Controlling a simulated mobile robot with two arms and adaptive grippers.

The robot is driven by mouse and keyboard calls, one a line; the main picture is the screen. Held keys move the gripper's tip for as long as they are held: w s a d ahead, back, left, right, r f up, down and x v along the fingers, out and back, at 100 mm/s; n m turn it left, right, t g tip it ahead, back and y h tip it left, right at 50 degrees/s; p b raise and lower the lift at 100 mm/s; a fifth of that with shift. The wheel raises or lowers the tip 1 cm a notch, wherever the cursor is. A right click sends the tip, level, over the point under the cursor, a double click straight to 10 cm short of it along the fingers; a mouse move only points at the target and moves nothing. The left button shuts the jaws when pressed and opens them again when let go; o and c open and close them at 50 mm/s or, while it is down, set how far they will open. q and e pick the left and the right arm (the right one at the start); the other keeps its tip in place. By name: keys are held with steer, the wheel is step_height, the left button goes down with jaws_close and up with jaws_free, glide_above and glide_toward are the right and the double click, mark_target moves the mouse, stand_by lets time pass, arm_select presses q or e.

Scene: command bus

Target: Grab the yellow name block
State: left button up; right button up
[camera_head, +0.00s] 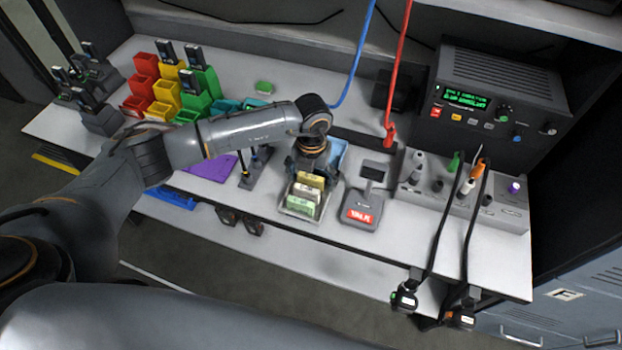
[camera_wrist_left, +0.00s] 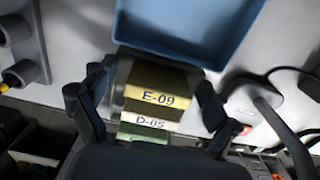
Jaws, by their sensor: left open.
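The yellow name block (camera_head: 311,180) stands at the back of a small holder (camera_head: 297,213) on the worktop, behind a white block (camera_head: 303,192) and a green block (camera_head: 299,203). In the left wrist view the yellow block (camera_wrist_left: 158,92) reads E-09, and the white block (camera_wrist_left: 150,123) reads D-05. The green block (camera_wrist_left: 140,134) shows only partly. My left gripper (camera_head: 309,164) is above the holder, pointing down. In the left wrist view its open fingers (camera_wrist_left: 152,92) lie on either side of the yellow block, with gaps left and right. My right gripper is not in view.
A blue tray (camera_wrist_left: 187,30) lies just behind the holder. A grey device with a red label (camera_head: 362,206) stands to the right, a stand with pens (camera_head: 256,165) to the left. A radio unit (camera_head: 500,100) and a socket panel (camera_head: 505,213) fill the right side. Coloured bins (camera_head: 165,90) stand back left.

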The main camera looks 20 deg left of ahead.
arm_select(q)
steer(key=c, duration=1.2)
